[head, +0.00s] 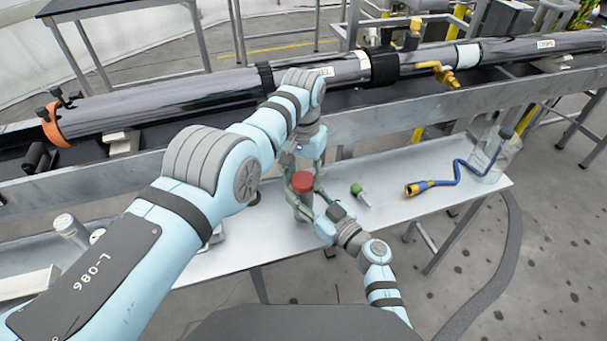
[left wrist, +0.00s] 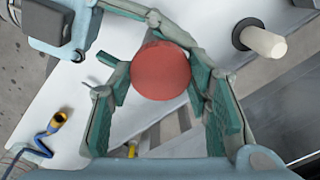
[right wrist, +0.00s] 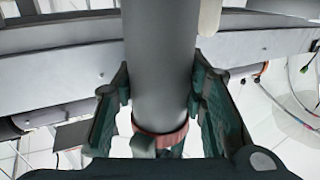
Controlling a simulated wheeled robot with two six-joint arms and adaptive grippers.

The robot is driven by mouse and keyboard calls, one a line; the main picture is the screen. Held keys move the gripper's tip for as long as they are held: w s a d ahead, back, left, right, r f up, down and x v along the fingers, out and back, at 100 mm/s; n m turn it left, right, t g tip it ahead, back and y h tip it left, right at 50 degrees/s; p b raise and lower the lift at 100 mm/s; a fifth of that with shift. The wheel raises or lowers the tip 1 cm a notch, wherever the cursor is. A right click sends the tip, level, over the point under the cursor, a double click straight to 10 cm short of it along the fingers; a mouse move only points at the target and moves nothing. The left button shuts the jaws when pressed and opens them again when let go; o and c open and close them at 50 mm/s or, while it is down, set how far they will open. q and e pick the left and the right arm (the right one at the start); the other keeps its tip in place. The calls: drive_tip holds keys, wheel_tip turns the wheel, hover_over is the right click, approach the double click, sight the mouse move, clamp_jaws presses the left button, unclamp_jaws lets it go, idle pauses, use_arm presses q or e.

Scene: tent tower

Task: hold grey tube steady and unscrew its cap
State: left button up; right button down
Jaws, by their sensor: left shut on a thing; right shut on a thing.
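The grey tube (head: 304,211) stands upright above the white bench, with its red cap (head: 302,182) on top. My left gripper (head: 303,172) reaches down from above and is shut on the cap; the round red cap top (left wrist: 160,70) sits between its green pads in the left wrist view. My right gripper (head: 310,203) comes in from the lower right and is shut on the tube. In the right wrist view the grey tube body (right wrist: 160,60) lies between its fingers, with the red cap (right wrist: 160,140) at the bottom. The tube's foot is hard to see.
A small green-topped bottle (head: 359,190) lies right of the tube on the bench (head: 400,215). A blue hose (head: 458,172) with a yellow end and a clear container (head: 497,160) are farther right. A long dark tube (head: 200,90) on a rail runs behind.

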sight(303, 179)
use_arm(q)
drive_tip(key=shift+r, duration=0.15)
idle(0.4)
drive_tip(key=shift+r, duration=1)
wheel_tip(303, 179, up, 4)
use_arm(e)
drive_tip(key=c, duration=0.9)
unclamp_jaws()
